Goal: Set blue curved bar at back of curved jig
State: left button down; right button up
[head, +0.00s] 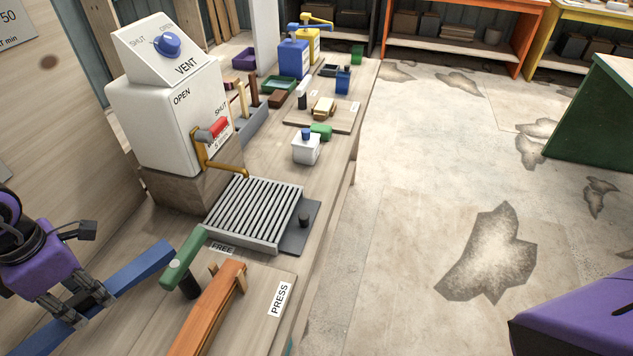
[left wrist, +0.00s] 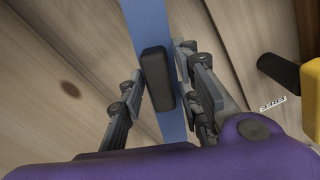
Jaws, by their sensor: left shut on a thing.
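My left gripper (head: 92,300) is shut on the blue bar (head: 140,270) at the lower left of the head view. The bar slants up to the right, its right end close to the green-handled lever (head: 184,258). In the left wrist view the blue bar (left wrist: 147,22) runs between the fingers of the gripper (left wrist: 170,80), a dark pad against it. An orange-brown wooden bar (head: 208,312) lies by small wooden pegs on a board marked PRESS (head: 262,318). I cannot make out the jig's full curve; the frame's lower edge cuts this area off. My right gripper is not in view.
A slatted grey rack (head: 255,212) and a white VENT box (head: 165,115) stand beyond the lever. A white bottle (head: 306,150), blue and yellow cans (head: 294,60) and small trays fill the far bench. Open floor lies right of the bench edge.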

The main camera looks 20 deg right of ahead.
aim_at(93, 306)
pick_arm(q)
jog(key=shift+f, duration=1.6)
jog(key=shift+f, duration=0.2)
jog(key=c, duration=1.3)
grip_release()
jog(key=shift+r, duration=0.1)
notch_tip(93, 306, up, 12)
jog(key=shift+r, duration=0.1)
